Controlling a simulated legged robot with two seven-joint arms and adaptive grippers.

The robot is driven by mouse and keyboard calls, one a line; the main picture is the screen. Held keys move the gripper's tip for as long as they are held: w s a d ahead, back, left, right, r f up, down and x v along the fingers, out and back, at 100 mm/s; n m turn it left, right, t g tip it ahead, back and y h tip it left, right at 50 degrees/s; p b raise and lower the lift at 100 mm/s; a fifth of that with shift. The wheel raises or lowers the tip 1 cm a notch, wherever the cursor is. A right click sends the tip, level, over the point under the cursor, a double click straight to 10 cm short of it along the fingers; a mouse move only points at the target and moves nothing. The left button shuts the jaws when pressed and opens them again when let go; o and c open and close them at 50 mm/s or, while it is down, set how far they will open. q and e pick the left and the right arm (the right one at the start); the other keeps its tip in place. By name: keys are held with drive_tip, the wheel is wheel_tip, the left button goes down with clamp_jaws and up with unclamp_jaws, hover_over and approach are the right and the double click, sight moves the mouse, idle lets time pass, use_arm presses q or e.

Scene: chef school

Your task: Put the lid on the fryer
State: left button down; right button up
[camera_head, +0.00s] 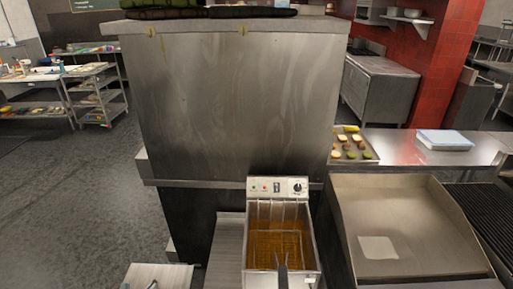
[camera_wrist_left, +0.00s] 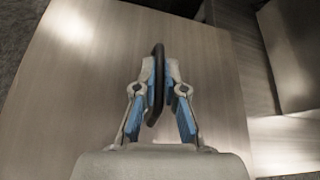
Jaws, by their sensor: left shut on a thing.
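The fryer (camera_head: 282,187) stands at the lower middle of the head view, its top open. A wire basket sits in its brown oil, with a dark handle (camera_head: 283,277) pointing toward me. The lid (camera_head: 173,275), a flat brushed-metal sheet, is at the lower left, left of the fryer and apart from it; it fills much of the left wrist view (camera_wrist_left: 80,85). My left gripper (camera_wrist_left: 160,75) is shut on the lid's dark curved handle (camera_wrist_left: 158,52). I cannot tell whether the lid is raised. My right gripper is not in view.
A metal surface (camera_head: 228,245) lies between lid and fryer. A tall steel block (camera_head: 235,100) stands behind the fryer. A griddle (camera_head: 405,215) is to the right, with a food tray (camera_head: 366,155) and a blue-white package (camera_head: 444,140) beyond. Open floor (camera_head: 60,210) lies left.

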use_arm(q)
drive_tip(key=d+r, duration=0.5)
drive_tip(key=shift+d+r, duration=0.15)
drive_tip(key=shift+d, duration=0.25)
drive_tip(key=s+d+r, duration=0.3)
drive_tip(key=d+r, duration=1.5)
drive_tip(key=d, duration=0.2)
drive_tip(key=shift+d, duration=0.25)
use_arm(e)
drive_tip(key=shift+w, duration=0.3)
use_arm(q)
drive_tip(key=shift+a, duration=0.25)
